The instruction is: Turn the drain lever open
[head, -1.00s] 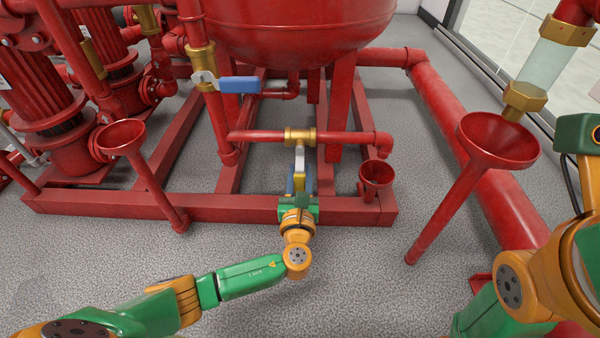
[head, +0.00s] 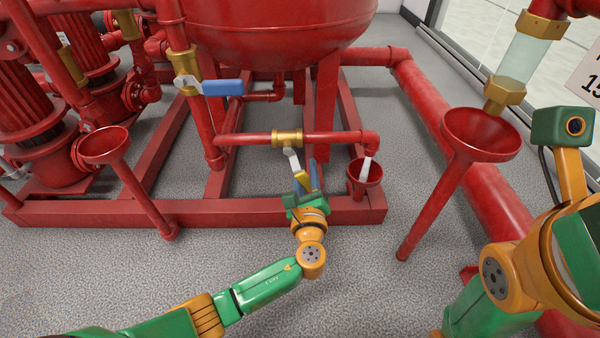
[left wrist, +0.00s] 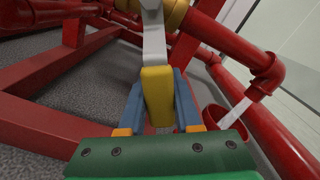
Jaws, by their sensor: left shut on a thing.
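The drain lever has a grey stem (head: 291,158) and a yellow grip (head: 301,181). It hangs below a brass valve (head: 287,138) on the low red pipe, slanting down and to the right. My left gripper (head: 308,182) is shut on the yellow grip. In the left wrist view the yellow grip (left wrist: 157,92) stands between my two blue fingers (left wrist: 160,108). A whitish stream (head: 367,163) drops from the pipe's elbow into the small red funnel (head: 365,180). My right arm shows at the right edge, but its gripper is not visible.
A blue-handled lever (head: 222,87) sits on a vertical pipe to the upper left. Red funnels stand at left (head: 104,146) and right (head: 482,135). The red tank (head: 280,30) hangs above. A red base beam (head: 240,212) crosses the floor near the gripper.

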